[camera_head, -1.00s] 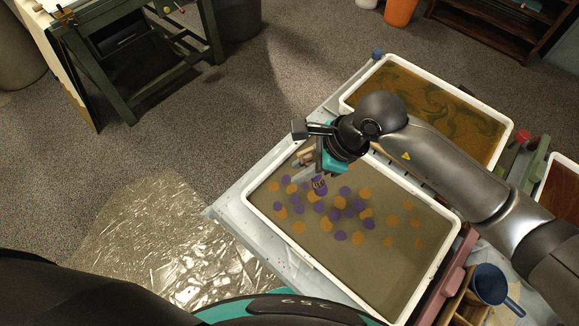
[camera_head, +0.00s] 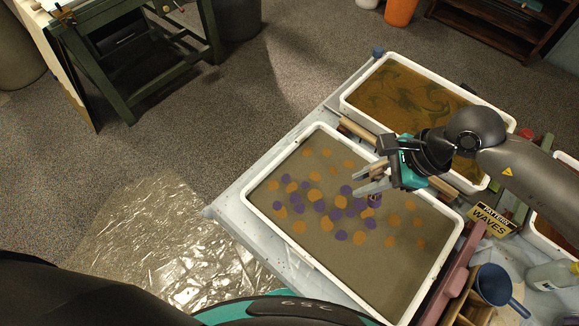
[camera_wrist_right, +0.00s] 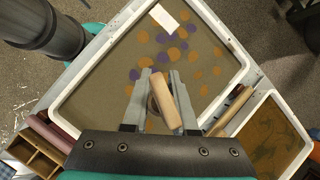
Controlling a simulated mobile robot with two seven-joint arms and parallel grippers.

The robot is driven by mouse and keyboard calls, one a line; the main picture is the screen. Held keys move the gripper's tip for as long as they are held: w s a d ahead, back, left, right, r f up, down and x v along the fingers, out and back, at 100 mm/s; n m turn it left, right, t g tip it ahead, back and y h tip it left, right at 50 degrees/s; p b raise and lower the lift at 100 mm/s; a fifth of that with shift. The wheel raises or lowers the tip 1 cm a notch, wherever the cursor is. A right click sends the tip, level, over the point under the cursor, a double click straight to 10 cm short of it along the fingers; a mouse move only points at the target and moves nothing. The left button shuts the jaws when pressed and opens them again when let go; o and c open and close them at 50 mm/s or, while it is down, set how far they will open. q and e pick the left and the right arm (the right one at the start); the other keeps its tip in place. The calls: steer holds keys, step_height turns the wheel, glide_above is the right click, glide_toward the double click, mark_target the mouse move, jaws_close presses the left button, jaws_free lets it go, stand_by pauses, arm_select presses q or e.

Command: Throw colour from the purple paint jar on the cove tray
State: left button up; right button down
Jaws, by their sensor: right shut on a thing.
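The near tray (camera_head: 432,268) has a white rim and a grey-brown bath covered with orange and purple spots; it also shows in the wrist view (camera_wrist_right: 95,75). I cannot read a name on it. My right gripper (camera_head: 368,184) hangs over the right half of this tray. In the wrist view its two grey fingers (camera_wrist_right: 160,85) are shut around a wooden-handled tool (camera_wrist_right: 175,100), probably a brush. A dark purplish part of the tool shows under the fingers in the head view, over the spots. I cannot make out a purple paint jar. My left gripper is not in view.
A second white tray (camera_head: 347,97) with an ochre swirled bath lies behind. Clear plastic sheeting (camera_head: 165,250) covers the floor at left.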

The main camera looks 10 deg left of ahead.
steer(key=s+d+b, duration=0.1)
steer(key=d+b, duration=0.1)
steer(key=d, duration=0.8)
steer(key=shift+s+d, duration=0.15)
steer(key=shift+s, duration=0.1)
steer(key=shift+b, duration=0.3)
step_height(320, 180, down, 5)
steer(key=b, duration=0.5)
step_height(320, 180, up, 5)
steer(key=p, duration=0.3)
stand_by(1.1)
